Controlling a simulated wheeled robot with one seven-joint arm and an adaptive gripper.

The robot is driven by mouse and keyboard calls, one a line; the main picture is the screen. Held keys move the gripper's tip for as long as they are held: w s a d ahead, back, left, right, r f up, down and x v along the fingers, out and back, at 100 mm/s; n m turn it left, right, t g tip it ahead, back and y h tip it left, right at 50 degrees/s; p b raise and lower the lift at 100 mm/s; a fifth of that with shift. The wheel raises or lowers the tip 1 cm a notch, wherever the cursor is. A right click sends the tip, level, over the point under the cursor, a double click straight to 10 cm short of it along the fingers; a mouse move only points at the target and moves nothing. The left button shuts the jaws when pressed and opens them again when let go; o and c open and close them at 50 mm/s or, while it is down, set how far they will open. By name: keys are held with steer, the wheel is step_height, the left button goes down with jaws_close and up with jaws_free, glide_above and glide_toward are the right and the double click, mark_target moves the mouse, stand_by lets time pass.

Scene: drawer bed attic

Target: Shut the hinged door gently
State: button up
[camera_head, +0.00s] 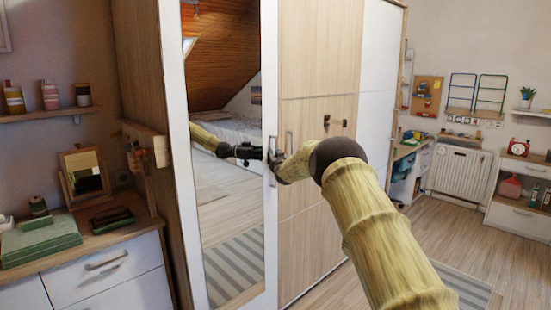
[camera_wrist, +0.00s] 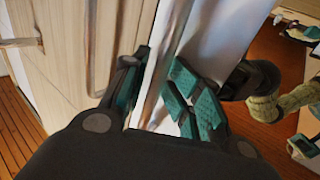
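The mirrored door (camera_head: 220,215) with a white frame stands at the left end of a wardrobe. I cannot tell how far it stands ajar. Its handle side is at the right edge, where my gripper (camera_head: 273,160) is, small and dark. In the wrist view my gripper (camera_wrist: 158,85) has one dark finger with teal pads on each side of the silver handle bar (camera_wrist: 172,45). The fingers are apart, with the bar and white frame between them. Whether they press on the bar is unclear. The mirror reflects my gripper and arm.
Wooden wardrobe doors (camera_head: 315,70) with small handles adjoin on the right. A dresser (camera_head: 112,270) with a small framed mirror and folded cloths stands at the left, beside the wardrobe.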

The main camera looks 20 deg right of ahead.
steer(key=shift+s+f, duration=0.1)
steer(key=shift+f, duration=0.05)
steer(key=v, duration=1.1)
steer(key=shift+s, duration=0.4)
steer(key=shift+a, duration=0.15)
stand_by(0.4)
steer(key=s+a+f+n+g+y, duration=0.1)
steer(key=s+a+f+g, duration=0.35)
steer(key=s+f, duration=0.75)
steer(key=s+a+f+g+y+p, duration=0.1)
steer(key=s+a+f, duration=0.6)
steer(key=f, duration=0.9)
steer(key=s+a+f+n+g+y, duration=0.1)
steer(key=s+a+f+g, duration=0.35)
steer(key=s+f, duration=0.75)
steer(key=s+a+f+g+y, duration=0.1)
steer(key=s+a+f, duration=0.4)
steer(key=s, duration=0.4)
steer(key=s+a+f+g, duration=0.1)
steer(key=s+a+f, duration=0.2)
steer(key=s+f, duration=0.5)
steer(key=s+a+g, duration=0.2)
steer(key=s, duration=1.2)
steer(key=s+a+r+g+p, duration=0.1)
steer(key=s+a+g, duration=0.1)
steer(key=s, duration=1.2)
steer(key=shift+r+n+g+y, duration=0.3)
steer(key=shift+g, duration=0.4)
